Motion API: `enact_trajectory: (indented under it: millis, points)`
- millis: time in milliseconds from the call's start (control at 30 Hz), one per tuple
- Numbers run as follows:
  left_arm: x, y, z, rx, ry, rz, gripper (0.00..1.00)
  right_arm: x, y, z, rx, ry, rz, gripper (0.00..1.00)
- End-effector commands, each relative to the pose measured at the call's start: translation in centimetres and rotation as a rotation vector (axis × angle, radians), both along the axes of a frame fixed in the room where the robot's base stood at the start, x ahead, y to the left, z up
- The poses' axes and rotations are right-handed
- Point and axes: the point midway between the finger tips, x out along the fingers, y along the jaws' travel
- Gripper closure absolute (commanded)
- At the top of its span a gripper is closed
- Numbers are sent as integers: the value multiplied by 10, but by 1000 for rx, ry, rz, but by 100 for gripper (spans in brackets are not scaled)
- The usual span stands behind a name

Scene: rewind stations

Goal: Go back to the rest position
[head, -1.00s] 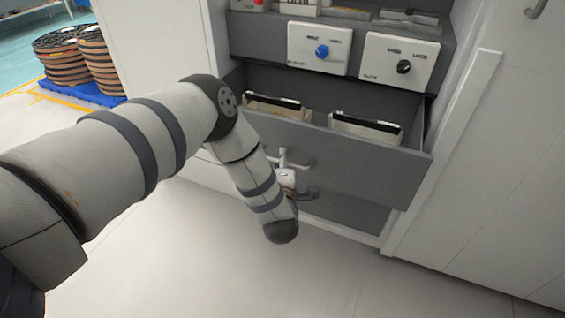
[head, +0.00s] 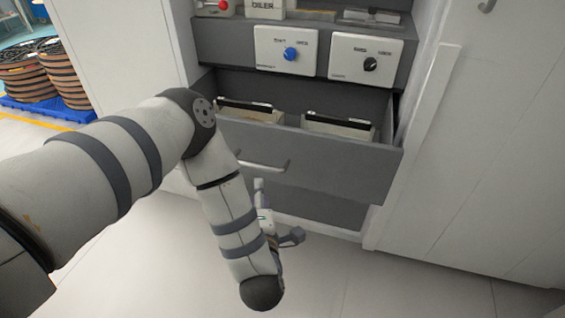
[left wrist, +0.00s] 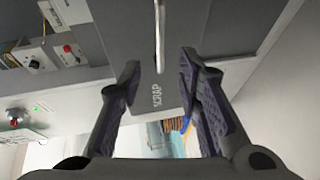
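The grey drawer (head: 335,165) stands pulled out of the cabinet, with file-like items (head: 338,127) inside. Its bar handle (head: 262,163) is bare in the head view. My left gripper (head: 278,220) is below and in front of the handle, partly hidden by my forearm. In the left wrist view my left gripper (left wrist: 160,72) has its fingers spread with nothing held. The drawer front there (left wrist: 200,30) reads SCRAP, and the handle (left wrist: 159,35) lies beyond the fingertips. My right gripper is in neither view.
Above the drawer are a panel with a blue knob (head: 287,52) and one with a black knob (head: 367,60). A shelf above holds small items. Stacked reels (head: 62,70) stand on a blue pallet (head: 50,108) at upper left. The floor (head: 420,285) in front is clear.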

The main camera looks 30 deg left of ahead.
Motion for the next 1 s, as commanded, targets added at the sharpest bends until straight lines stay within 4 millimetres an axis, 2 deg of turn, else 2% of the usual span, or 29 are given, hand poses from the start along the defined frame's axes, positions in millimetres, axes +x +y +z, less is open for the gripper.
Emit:
enact_trajectory:
  millis: [133, 167, 233, 267, 333, 367, 400, 500, 600, 633, 700, 800, 1000]
  points:
    - [-5, -9, -6, 12, 77, -57, 68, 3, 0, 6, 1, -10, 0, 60]
    - [-12, -17, -11, 27, 147, -111, 68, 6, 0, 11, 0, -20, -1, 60]
    - [-41, -42, -31, 86, 395, -309, 68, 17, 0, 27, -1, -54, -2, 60]
    - [-61, -54, -40, 123, 522, -419, 68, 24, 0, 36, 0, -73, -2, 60]
    - [-121, -77, -54, 222, 817, -702, 68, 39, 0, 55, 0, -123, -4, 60]
    - [-150, -82, -57, 263, 930, -822, 68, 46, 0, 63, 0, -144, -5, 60]
    - [-188, -86, -57, 316, 1066, -976, 68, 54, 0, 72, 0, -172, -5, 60]
    - [-277, -84, -43, 417, 1335, -1324, 68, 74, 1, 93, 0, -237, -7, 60]
    - [-341, -73, -22, 469, 1504, -1584, 68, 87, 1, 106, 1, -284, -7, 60]
    - [-355, -70, -16, 476, 1539, -1642, 68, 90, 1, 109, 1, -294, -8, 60]
    - [-379, -64, -6, 483, 1597, -1743, 68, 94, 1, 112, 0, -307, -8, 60]
    - [-395, -61, -1, 481, 1633, -1811, 68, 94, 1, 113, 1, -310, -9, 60]
    - [-398, -61, -3, 474, 1640, -1819, 68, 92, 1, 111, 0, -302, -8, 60]
